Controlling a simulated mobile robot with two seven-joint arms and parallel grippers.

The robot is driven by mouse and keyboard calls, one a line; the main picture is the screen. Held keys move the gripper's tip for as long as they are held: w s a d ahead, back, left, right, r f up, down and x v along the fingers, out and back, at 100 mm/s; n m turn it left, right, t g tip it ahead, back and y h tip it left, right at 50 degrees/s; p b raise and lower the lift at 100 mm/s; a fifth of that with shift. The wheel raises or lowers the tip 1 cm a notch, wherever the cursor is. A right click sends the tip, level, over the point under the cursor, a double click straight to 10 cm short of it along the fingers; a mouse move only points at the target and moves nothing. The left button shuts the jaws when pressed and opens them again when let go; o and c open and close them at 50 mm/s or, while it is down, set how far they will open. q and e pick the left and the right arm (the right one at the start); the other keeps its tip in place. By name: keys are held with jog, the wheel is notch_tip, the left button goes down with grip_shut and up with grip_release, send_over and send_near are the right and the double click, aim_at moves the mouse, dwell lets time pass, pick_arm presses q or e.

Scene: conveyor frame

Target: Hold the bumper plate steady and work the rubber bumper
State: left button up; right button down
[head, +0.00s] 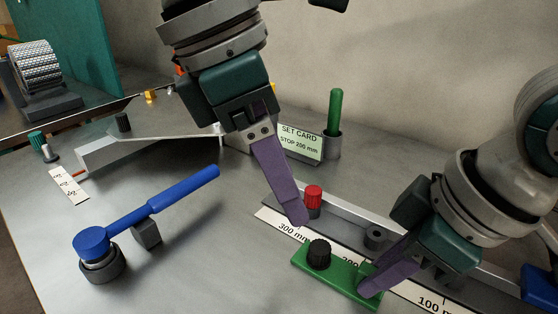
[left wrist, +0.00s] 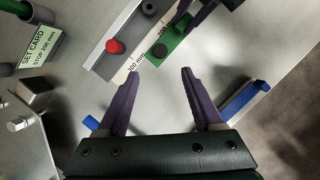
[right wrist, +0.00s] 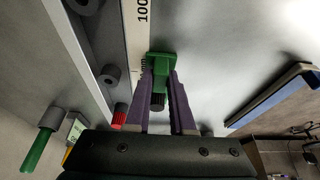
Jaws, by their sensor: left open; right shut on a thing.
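The bumper plate is a flat green plate (head: 335,277) beside the ruler strip; it also shows in the left wrist view (left wrist: 178,50) and right wrist view (right wrist: 168,56). A black ribbed round piece (head: 319,253), apparently the rubber bumper, stands upright on it, and shows in the left wrist view (left wrist: 161,50). My right gripper (head: 369,288) is shut on the plate's right end. My left gripper (head: 300,218) is open and empty, its fingers pointing down near the plate and a red-capped knob. In the left wrist view its fingertips (left wrist: 160,72) are apart, short of the plate.
The red knob (head: 313,196) stands on the grey rail (head: 346,217) behind the ruler strip (head: 284,225). A blue-handled lever (head: 160,205) stands at left. A set card (head: 300,143) reads "STOP 200 mm", beside a green-handled tool in a cup (head: 333,146). Table between lever and plate is clear.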

dwell(0.3)
jog(key=c, duration=0.7)
grip_release()
jog(key=v, duration=1.2)
jog(key=shift+s, duration=0.1)
